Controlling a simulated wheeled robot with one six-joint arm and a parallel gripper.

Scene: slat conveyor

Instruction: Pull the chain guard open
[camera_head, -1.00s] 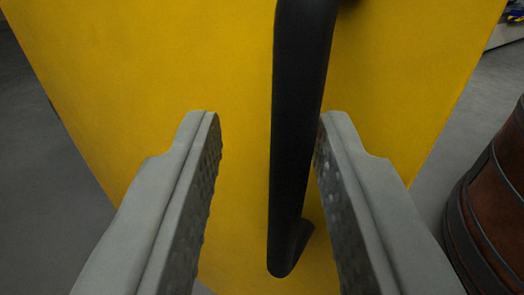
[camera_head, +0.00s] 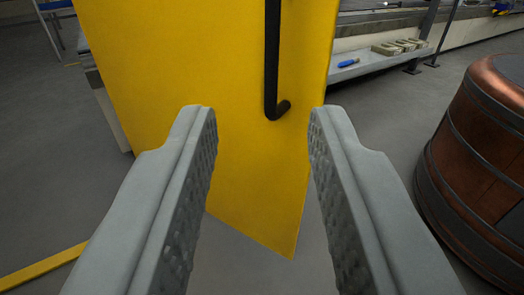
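The chain guard is a yellow panel (camera_head: 170,60) that fills the upper middle of the view. Its black bar handle (camera_head: 271,70) runs down its right part and bends back into the panel at the lower end; the upper end is out of the picture. My gripper (camera_head: 262,118) is open and empty, its two grey ridged fingers wide apart. It is back from the panel, and the handle's lower end shows between and beyond the fingertips, apart from both. The guard stands swung out at an angle from the machine behind it.
A copper-brown barrel with dark hoops (camera_head: 485,150) stands close on the right. Behind the guard is a grey shelf (camera_head: 375,65) with a blue object (camera_head: 349,63) and several pale blocks. A yellow floor strip (camera_head: 40,267) lies at lower left. Grey floor is clear below the guard.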

